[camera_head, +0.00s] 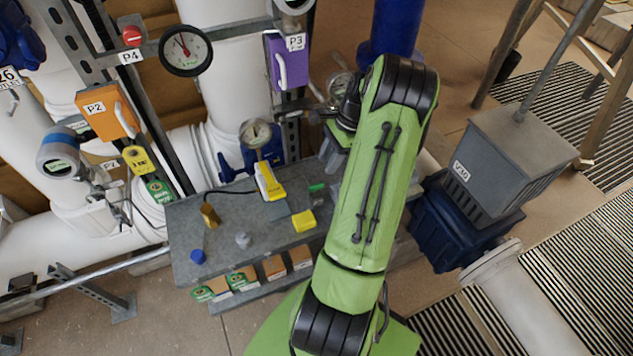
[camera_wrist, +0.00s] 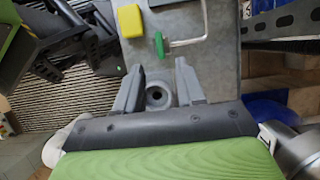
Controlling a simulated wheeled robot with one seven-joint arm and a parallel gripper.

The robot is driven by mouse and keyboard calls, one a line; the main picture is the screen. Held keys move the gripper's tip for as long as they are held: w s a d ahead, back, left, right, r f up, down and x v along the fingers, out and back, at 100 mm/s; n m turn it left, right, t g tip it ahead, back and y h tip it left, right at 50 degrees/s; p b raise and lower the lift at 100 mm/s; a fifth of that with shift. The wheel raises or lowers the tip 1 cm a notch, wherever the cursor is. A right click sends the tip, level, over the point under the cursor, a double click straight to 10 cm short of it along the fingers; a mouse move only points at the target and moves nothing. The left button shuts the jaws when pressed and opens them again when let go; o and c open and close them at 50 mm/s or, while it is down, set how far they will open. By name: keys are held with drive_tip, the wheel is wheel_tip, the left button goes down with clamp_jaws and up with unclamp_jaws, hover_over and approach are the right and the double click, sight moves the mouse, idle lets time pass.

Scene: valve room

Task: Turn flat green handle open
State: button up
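A small flat green handle (camera_head: 317,187) lies at the right part of the grey metal bench (camera_head: 186,235), partly beside my arm. In the wrist view the green handle (camera_wrist: 159,44) stands just ahead of my gripper (camera_wrist: 157,72). The gripper's two grey fingers are spread apart with nothing held between them. The handle lies beyond the fingertips, roughly in line with the gap, and looks apart from them. In the head view my green arm covers most of the gripper.
A yellow block (camera_head: 303,221) lies near the handle. A bent white rod (camera_wrist: 190,38) is right of the handle in the wrist view. A yellow meter (camera_head: 268,182), a blue cap (camera_head: 198,257) and a brass piece (camera_head: 210,215) share the bench. A grey V30 box (camera_head: 510,160) stands right.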

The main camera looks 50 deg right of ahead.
sight(316, 185)
drive_tip(key=x, duration=0.8)
drive_tip(key=shift+f, duration=0.45)
clamp_jaws()
